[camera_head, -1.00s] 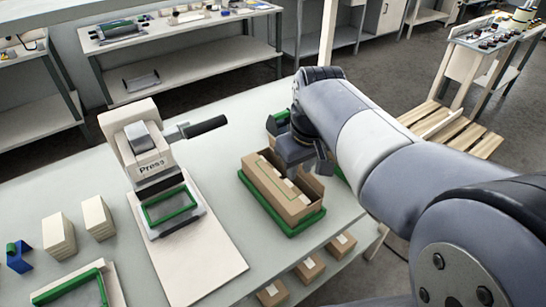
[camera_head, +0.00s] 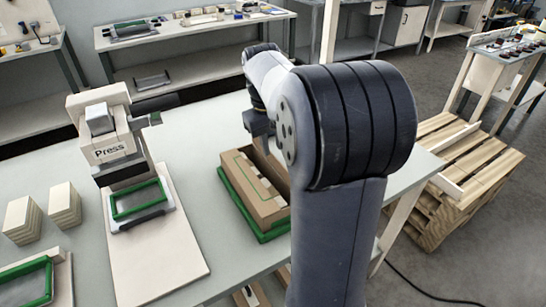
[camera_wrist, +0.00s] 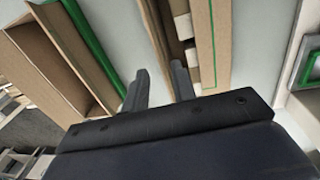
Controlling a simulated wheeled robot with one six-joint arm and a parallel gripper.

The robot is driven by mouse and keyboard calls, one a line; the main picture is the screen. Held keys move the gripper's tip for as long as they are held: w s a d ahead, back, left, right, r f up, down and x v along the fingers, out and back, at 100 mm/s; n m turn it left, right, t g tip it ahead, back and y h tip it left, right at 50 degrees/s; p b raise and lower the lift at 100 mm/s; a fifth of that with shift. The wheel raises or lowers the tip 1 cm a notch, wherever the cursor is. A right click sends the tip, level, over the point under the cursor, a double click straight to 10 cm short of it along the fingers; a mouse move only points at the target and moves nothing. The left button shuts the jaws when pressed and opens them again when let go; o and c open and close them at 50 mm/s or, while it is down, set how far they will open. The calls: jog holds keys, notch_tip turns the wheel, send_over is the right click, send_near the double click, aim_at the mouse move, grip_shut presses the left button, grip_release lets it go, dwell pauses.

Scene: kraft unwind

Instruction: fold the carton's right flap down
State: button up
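The brown carton (camera_head: 250,189) sits in a green tray (camera_head: 236,208) on the bench. Its top shows a long dark opening with pale pieces along it, and its right side is largely hidden behind my arm. My gripper (camera_head: 262,142) is over the carton's far end in the head view. In the wrist view the two fingers of my gripper (camera_wrist: 160,88) stand apart with nothing visible between them. The carton (camera_wrist: 203,45) lies beyond the fingertips there; contact cannot be told. A narrow brown strip (camera_wrist: 156,28) left of the opening may be the right flap.
A press (camera_head: 110,140) stands on a pale board (camera_head: 150,245) left of the carton. Pale stacked blocks (camera_head: 63,205) are further left. A wooden pallet (camera_head: 462,175) stands right of the bench. A brown box-like structure (camera_wrist: 45,50) fills the wrist view's left.

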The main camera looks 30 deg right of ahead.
aim_at(274, 156)
jog(key=shift+d+f, duration=0.15)
jog(key=shift+f, duration=1)
jog(key=shift+d+f, duration=0.1)
jog(key=shift+f, duration=1.05)
grip_shut()
